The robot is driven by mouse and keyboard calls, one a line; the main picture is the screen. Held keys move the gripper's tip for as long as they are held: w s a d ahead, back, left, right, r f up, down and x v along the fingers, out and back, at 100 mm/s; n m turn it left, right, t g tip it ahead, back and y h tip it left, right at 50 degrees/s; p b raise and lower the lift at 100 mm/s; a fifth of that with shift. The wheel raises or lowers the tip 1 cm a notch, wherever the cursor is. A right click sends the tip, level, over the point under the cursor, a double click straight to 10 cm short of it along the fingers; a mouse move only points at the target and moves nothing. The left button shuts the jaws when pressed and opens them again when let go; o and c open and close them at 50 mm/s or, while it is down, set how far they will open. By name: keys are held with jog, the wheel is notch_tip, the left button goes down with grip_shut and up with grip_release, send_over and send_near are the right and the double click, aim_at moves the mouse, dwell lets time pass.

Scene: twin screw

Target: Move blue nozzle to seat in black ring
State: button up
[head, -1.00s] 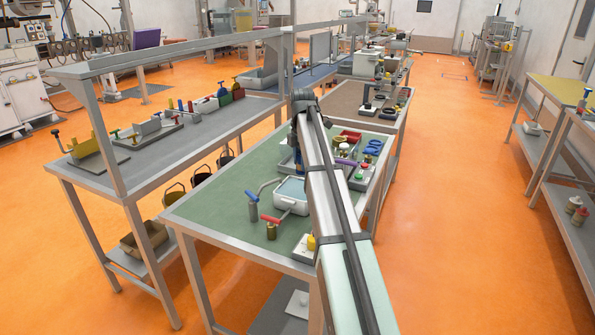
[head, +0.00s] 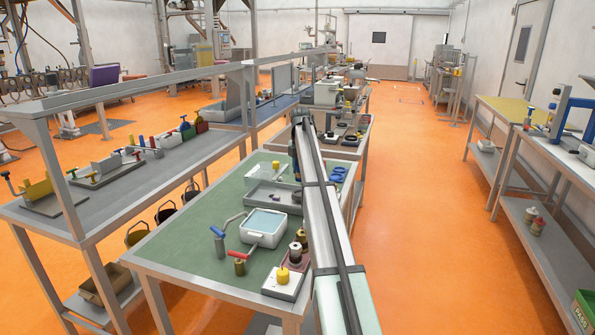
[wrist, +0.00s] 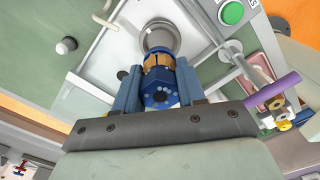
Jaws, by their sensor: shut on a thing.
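In the wrist view the blue nozzle (wrist: 160,93), with a brass-coloured band, sits between the two blue fingers of my gripper (wrist: 158,80). My gripper is shut on it. Just beyond the nozzle's far end is a round grey ring-shaped part (wrist: 158,37) with a dark centre. I cannot tell whether this is the black ring, or whether the nozzle touches it.
A green button (wrist: 232,12) and a purple cylinder (wrist: 285,85) lie to the right in the wrist view. In the head view the green-topped bench (head: 180,235) holds a white basin (head: 265,228), a grey tray (head: 262,198) and a yellow-knobbed block (head: 283,288). Orange floor (head: 420,200) is open at right.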

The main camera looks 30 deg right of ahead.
aim_at(300, 179)
jog(key=shift+f, duration=2.15)
jog(key=shift+f, duration=1.05)
dwell(0.6)
jog(key=o, duration=1.8)
jog(key=shift+r, duration=0.15)
jog(key=shift+r, duration=3.35)
